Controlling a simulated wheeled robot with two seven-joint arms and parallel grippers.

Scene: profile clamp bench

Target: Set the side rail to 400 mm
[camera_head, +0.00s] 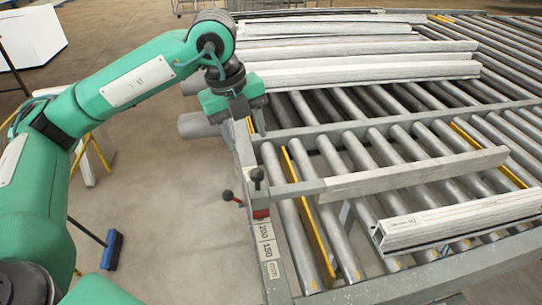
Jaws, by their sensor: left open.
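The side rail (415,174) is a pale grey bar lying across the rollers, with its left end at the bench's side beam. At that end a black-knobbed lever (257,180) stands up above a red block (260,213). The scale (266,246) on the side beam shows 200 and 150, with "mm" at its near end. The red block sits just beyond the 200 mark. My left gripper (241,114) is teal and black, open and pointing down near the side beam, beyond the lever and apart from it. My right gripper is out of view.
A white profile (462,221) lies on the rollers, nearer than the rail. Several long pale profiles (365,68) lie at the far side. A second red-and-black knob (227,195) sticks out left of the beam. A blue broom (112,250) stands on the floor at left.

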